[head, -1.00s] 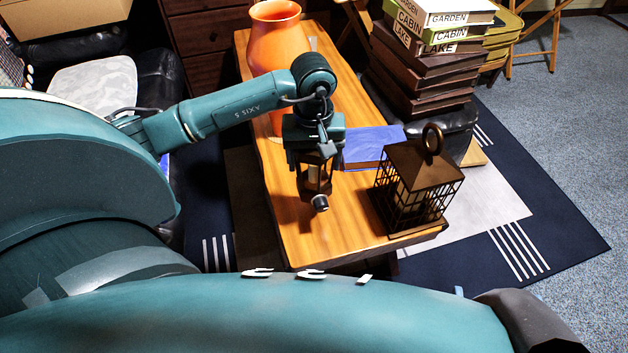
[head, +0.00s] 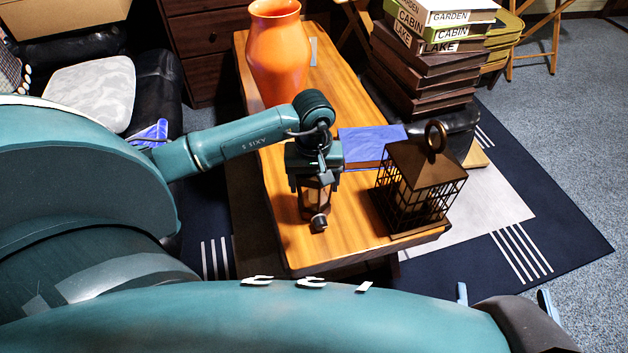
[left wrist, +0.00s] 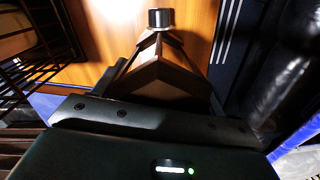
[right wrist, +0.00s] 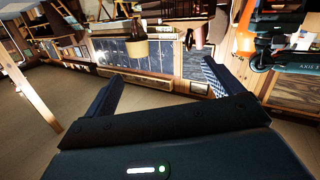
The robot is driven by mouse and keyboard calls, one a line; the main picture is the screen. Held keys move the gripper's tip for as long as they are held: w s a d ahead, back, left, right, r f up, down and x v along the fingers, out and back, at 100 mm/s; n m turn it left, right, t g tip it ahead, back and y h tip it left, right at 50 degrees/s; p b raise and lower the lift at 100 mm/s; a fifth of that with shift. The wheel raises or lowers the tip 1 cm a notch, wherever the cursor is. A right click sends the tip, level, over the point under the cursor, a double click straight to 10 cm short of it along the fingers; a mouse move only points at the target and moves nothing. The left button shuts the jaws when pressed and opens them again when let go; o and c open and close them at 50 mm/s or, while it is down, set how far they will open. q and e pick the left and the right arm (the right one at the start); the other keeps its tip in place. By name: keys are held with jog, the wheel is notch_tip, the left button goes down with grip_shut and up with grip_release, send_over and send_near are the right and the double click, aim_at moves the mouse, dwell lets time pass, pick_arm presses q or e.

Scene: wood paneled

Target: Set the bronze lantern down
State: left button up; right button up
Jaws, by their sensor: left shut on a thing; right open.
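My left gripper (head: 315,172) is shut on a small bronze lantern (head: 315,197) with lighter panels. It holds the lantern over the near left part of the wooden table (head: 290,245). A dark round knob on the lantern's end points toward the near edge in the head view. In the left wrist view the lantern (left wrist: 165,68) shows faceted brown sides and the dark knob, with the tabletop behind. I cannot tell whether it touches the table. My right gripper (right wrist: 157,85) is open and empty in the right wrist view, away from the table.
A larger dark caged lantern (head: 418,190) stands on the table to the right. A blue book (head: 370,143) lies behind, and an orange vase (head: 277,55) stands farther back. Stacked boxes (head: 425,70) are beyond the table. Bare wood lies around the held lantern.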

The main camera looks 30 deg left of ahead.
pick_arm(q)
jog(key=o, duration=1.4)
